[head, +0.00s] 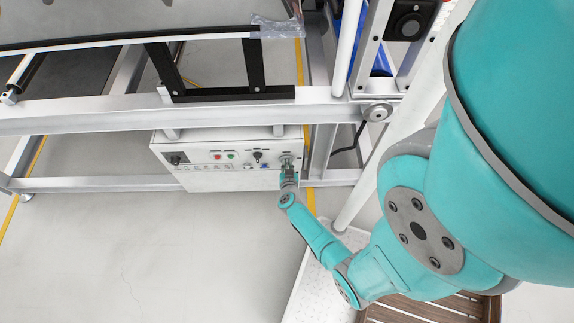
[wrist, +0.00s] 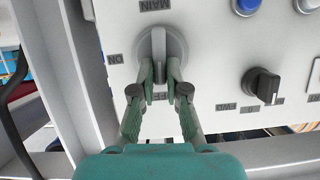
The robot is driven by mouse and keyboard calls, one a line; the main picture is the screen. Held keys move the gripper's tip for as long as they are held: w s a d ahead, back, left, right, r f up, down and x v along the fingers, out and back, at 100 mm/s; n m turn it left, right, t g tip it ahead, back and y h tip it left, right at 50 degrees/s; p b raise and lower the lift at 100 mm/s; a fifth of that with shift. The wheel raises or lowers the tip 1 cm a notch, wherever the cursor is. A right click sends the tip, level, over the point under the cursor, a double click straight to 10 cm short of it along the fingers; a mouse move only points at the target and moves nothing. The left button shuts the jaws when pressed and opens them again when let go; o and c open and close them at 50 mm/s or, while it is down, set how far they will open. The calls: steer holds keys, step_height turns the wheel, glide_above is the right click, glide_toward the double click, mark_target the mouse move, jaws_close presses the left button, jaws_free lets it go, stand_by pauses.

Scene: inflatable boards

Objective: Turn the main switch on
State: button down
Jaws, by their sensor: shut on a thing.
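The main switch is a round grey rotary knob (wrist: 172,46) on the white control panel (wrist: 215,60), with a "MAIN" label beside it in the wrist view. An "ON" label (wrist: 115,59) sits to its left and an "OFF" label, partly hidden, lies behind my fingers. My gripper (wrist: 159,72) has its two fingers closed around the knob's raised handle. In the head view my gripper (head: 289,172) reaches the right end of the control box (head: 225,178), and the knob is mostly hidden there.
A black knob (wrist: 262,86) and a blue button (wrist: 246,5) are on the same panel to the right. The box hangs under a grey metal frame (head: 200,118), with an upright post to its right. Open floor (head: 130,250) lies in front.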

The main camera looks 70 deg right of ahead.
steer(key=shift+s+d+f+m+t, duration=0.15)
steer(key=shift+s+f+m+t, duration=0.2)
steer(key=shift+m+t, duration=1.25)
steer(key=shift+s+d+f+m+t, duration=0.15)
steer(key=shift+s+f+m+t, duration=0.35)
steer(key=shift+m, duration=1.9)
steer(key=shift+s+d+f+m+t, duration=0.1)
steer(key=shift+d+f+m+t, duration=0.1)
steer(key=shift+m+t, duration=1.45)
steer(key=shift+a+f+m, duration=0.1)
steer(key=shift+m, duration=0.85)
steer(key=c, duration=1.2)
jaws_free()
steer(key=shift+w+r, duration=0.15)
steer(key=shift+r, duration=4.9)
